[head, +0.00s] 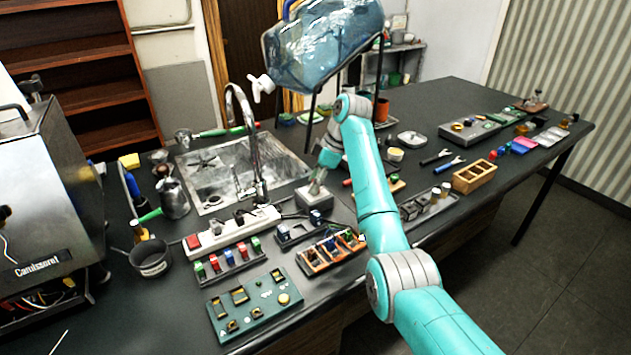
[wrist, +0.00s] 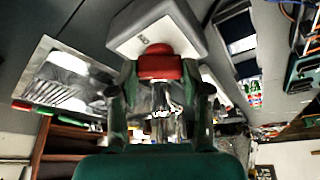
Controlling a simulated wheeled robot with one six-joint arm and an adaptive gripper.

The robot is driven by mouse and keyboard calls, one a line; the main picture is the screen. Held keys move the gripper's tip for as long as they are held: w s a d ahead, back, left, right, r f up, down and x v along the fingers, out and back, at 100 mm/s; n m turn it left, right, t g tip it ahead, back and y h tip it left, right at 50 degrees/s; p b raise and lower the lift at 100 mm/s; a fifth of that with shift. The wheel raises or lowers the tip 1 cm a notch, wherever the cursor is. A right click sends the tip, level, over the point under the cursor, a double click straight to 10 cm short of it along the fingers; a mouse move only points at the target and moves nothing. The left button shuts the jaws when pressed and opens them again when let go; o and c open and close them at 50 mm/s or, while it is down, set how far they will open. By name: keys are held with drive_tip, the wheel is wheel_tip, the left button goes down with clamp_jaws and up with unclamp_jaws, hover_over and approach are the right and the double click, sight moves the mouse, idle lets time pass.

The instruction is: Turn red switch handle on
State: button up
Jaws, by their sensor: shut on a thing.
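The red switch handle (wrist: 160,66) is between my fingertips in the wrist view, against the face of a light grey switch box (wrist: 150,28). In the head view the same grey box (head: 314,200) sits on the dark counter just right of the sink, and my gripper (head: 318,184) reaches down onto its top. The handle is hidden there. My gripper, also in the wrist view (wrist: 160,80), is shut on the handle with a finger on each side. Whether the handle is in its on position I cannot tell.
The metal sink (head: 205,188) with its curved tap (head: 250,140) stands left of the box. A white power strip (head: 232,232) and a tray of small coloured parts (head: 331,252) lie in front. A large clear water bottle (head: 325,45) stands behind.

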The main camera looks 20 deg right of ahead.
drive_tip(key=m+t, duration=0.1)
drive_tip(key=m, duration=0.1)
drive_tip(key=m+t+h, duration=0.1)
drive_tip(key=m, duration=0.2)
drive_tip(key=shift+s+m, duration=0.1)
drive_tip(key=shift+m, duration=0.2)
drive_tip(key=m+h, duration=0.1)
drive_tip(key=m, duration=0.1)
drive_tip(key=m+t, duration=0.1)
drive_tip(key=m, duration=0.2)
drive_tip(key=shift+a+h, duration=0.1)
drive_tip(key=shift+h, duration=0.3)
drive_tip(key=shift+m, duration=0.3)
drive_tip(key=o, duration=1.2)
drive_tip(key=shift+c, duration=0.2)
drive_tip(key=shift+r, duration=0.1)
drive_tip(key=v, duration=0.5)
drive_tip(key=shift+s+r, duration=0.2)
drive_tip(key=shift+r, duration=0.15)
drive_tip(key=shift+s+r, duration=0.3)
drive_tip(key=shift+r, duration=0.35)
